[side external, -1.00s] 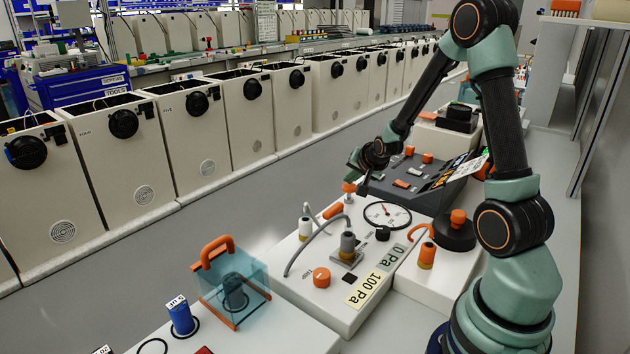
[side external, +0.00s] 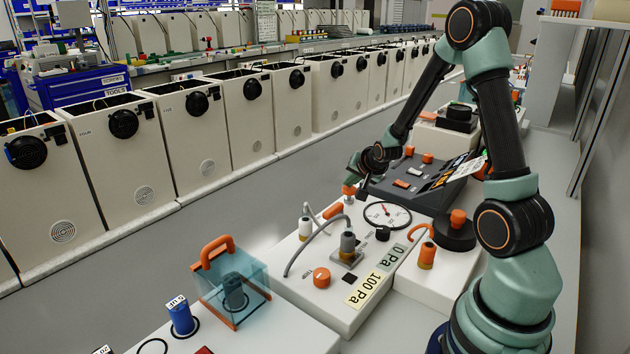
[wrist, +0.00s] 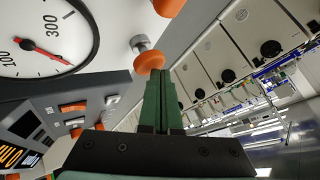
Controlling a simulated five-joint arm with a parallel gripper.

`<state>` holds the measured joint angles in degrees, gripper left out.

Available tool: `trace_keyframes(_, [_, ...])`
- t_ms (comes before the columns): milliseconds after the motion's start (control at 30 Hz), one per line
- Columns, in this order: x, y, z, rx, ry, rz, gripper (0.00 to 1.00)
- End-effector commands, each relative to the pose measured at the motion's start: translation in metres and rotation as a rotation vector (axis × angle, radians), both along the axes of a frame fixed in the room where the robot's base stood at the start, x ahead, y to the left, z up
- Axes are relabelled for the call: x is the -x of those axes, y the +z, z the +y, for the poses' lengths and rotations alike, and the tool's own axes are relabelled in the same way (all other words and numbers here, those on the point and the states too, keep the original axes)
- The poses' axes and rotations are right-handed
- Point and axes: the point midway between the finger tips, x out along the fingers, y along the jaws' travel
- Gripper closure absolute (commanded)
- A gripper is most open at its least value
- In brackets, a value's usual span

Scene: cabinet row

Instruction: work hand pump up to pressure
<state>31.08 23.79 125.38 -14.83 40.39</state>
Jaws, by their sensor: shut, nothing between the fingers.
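The hand pump's orange knob (side external: 349,190) stands on a short silver stem at the far end of the white panel (side external: 325,308). In the wrist view the knob (wrist: 149,61) lies just past my fingertips. My gripper (side external: 355,178) is directly above and beside the knob, shut and empty. In the wrist view its green fingers (wrist: 162,78) are together and overlap the knob's edge. I cannot tell if they touch it. The round pressure gauge (side external: 387,214) has a red needle, and its dial (wrist: 40,35) fills the wrist view's upper left. Labels read 100 Pa (side external: 370,289) and 0 Pa (side external: 392,257).
An orange lever (side external: 333,210), a grey cylinder with a hose (side external: 348,242) and an orange dial (side external: 321,277) sit on the panel. A dark sloped console (side external: 415,180) is close behind. A clear blue box (side external: 235,290) stands front left. The grey floor to the left is open.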

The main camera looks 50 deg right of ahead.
Motion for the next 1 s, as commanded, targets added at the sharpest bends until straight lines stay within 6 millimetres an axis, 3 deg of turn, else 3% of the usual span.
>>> trace_keyframes(1000, [0.0005, -0.0102, 0.0005, -0.001, 0.000, 0.002, 1.00])
